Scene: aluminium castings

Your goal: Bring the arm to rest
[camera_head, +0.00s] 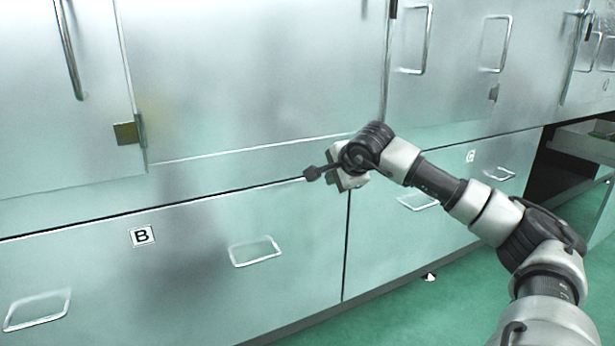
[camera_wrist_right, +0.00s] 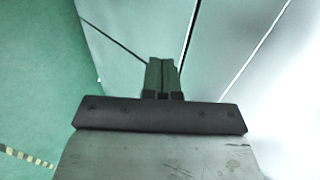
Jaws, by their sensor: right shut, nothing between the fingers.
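My right arm (camera_head: 493,212) comes in from the lower right in the head view and reaches in front of the metal cabinets. Its gripper (camera_head: 311,173) points left, in front of the seam above the lower drawer fronts. In the right wrist view the two fingers (camera_wrist_right: 162,76) are together with nothing between them. My left gripper is in neither view.
A wide drawer front (camera_head: 200,287) marked B (camera_head: 143,235) has wire handles (camera_head: 255,251). Upper cabinet doors (camera_head: 255,75) stand behind the gripper. An open shelf bay (camera_head: 582,143) is at the far right.

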